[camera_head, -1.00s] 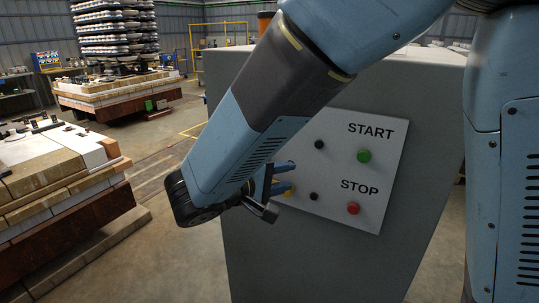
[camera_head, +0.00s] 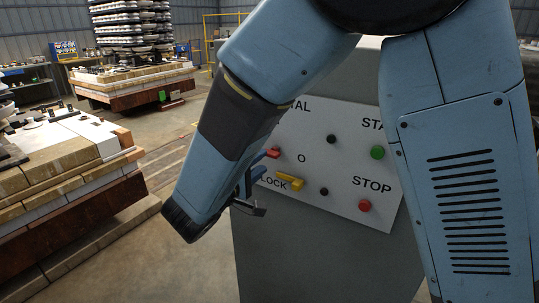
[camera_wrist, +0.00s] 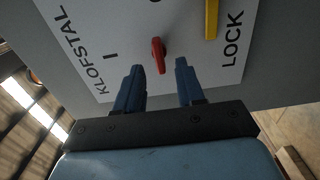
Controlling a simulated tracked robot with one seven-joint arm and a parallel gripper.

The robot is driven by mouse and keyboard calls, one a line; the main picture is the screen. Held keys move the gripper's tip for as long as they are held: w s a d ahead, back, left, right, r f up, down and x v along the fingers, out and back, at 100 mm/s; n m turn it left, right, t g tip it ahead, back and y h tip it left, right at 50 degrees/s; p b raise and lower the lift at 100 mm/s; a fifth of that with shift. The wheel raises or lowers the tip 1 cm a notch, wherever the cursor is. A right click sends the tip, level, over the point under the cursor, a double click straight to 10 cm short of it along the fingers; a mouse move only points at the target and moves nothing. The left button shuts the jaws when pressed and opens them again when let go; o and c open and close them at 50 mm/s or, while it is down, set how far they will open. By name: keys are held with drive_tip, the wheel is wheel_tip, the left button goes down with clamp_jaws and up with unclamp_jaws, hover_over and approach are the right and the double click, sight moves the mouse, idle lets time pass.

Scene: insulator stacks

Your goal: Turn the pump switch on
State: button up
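A red switch (camera_wrist: 158,54) sits on the white control panel (camera_wrist: 105,25), between the marks I and O. It also shows in the head view (camera_head: 273,152), partly behind my arm. My gripper (camera_wrist: 159,66) is open, with its two blue fingers pointing at the panel. In the wrist view the switch appears between the two fingertips. The fingers look apart from it; whether they reach around it in depth I cannot tell. In the head view my gripper (camera_head: 258,172) is close in front of the panel, mostly hidden by my arm.
A yellow lever (camera_head: 290,182) marked LOCK is beside the red switch. A green START button (camera_head: 377,152), a red STOP button (camera_head: 365,205) and black knobs are farther right. The panel is on a grey cabinet (camera_head: 310,265). A loaded pallet (camera_head: 70,195) stands at left.

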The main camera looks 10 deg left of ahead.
sight(268, 156)
drive_tip(key=shift+x, duration=2.95)
drive_tip(key=shift+c, duration=0.4)
clamp_jaws()
